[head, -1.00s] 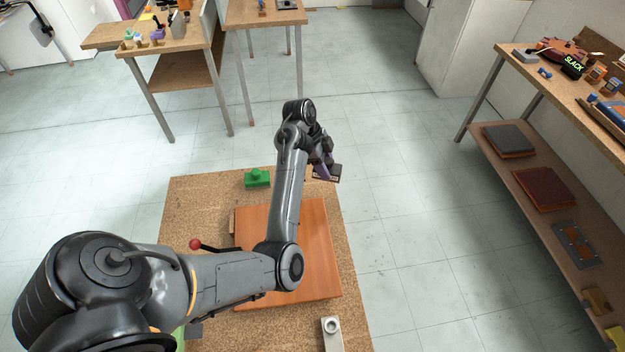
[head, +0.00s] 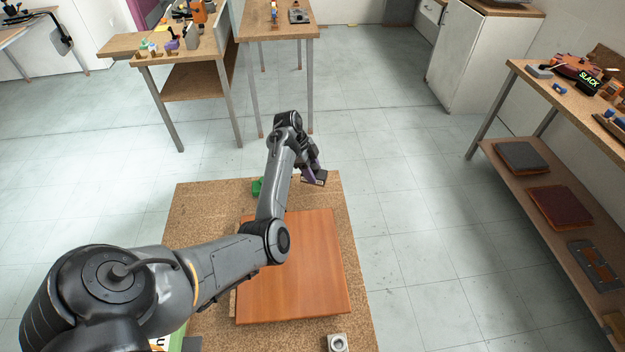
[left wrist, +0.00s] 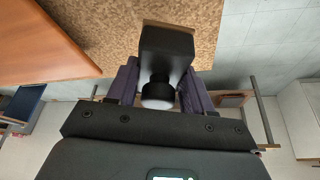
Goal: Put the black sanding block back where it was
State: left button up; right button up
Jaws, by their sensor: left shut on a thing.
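My left gripper (head: 309,171) is shut on the black sanding block (head: 317,179) near the far right corner of the cork-topped table (head: 200,215). In the left wrist view the purple fingers (left wrist: 160,88) grip the round knob of the block (left wrist: 167,50), with the block's body beyond them. The block shows against the cork top near its edge; I cannot tell whether it touches the top. My right gripper is not in view.
An orange-brown wooden panel (head: 300,270) lies on the table. A green block (head: 257,187) is partly hidden behind my arm. A grey metal piece (head: 338,343) lies at the near edge. A shelved bench (head: 560,130) stands at right; floor between is clear.

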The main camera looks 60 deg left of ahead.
pick_arm(q)
jog(key=shift+f+b, duration=0.45)
jog(key=shift+f, duration=1.5)
jog(key=shift+f, duration=0.1)
jog(key=o, duration=1)
jog(key=shift+f, duration=0.1)
jog(key=shift+r, duration=0.45)
jog(key=p+v, duration=0.2)
jog(key=v, duration=0.9)
jog(key=shift+r, duration=0.25)
jog(key=shift+s, duration=0.1)
